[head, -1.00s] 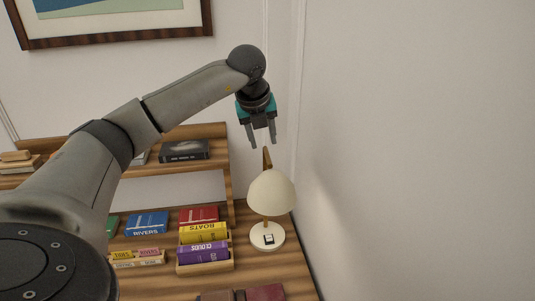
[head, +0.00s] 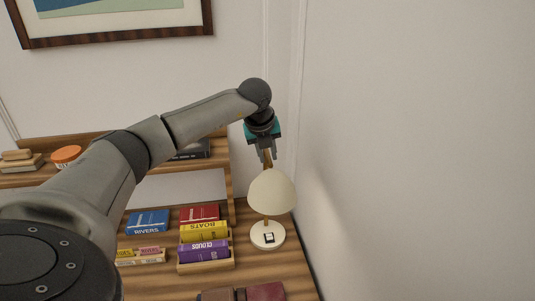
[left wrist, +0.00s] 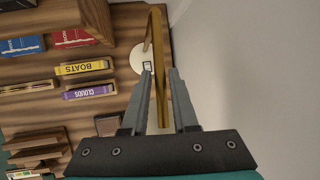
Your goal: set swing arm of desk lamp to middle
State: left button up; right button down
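The desk lamp stands at the back right of the desk in the head view, with a cream shade (head: 271,192), a round white base (head: 267,236) and a brass swing arm (head: 267,160) rising behind the shade. My left gripper (head: 267,158) points down at the top of that arm. In the left wrist view the two fingers of my left gripper (left wrist: 160,71) are apart, with the brass swing arm (left wrist: 161,90) running between them and gaps showing at its sides. The lamp base (left wrist: 141,57) shows beyond the fingers. My right gripper is not in view.
A white wall (head: 420,150) rises close to the right of the lamp. A wooden holder (head: 207,268) with yellow and purple books stands left of the lamp. Red and blue books lie behind it.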

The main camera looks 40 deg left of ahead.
pick_arm(q)
grip_shut()
dwell(1.0)
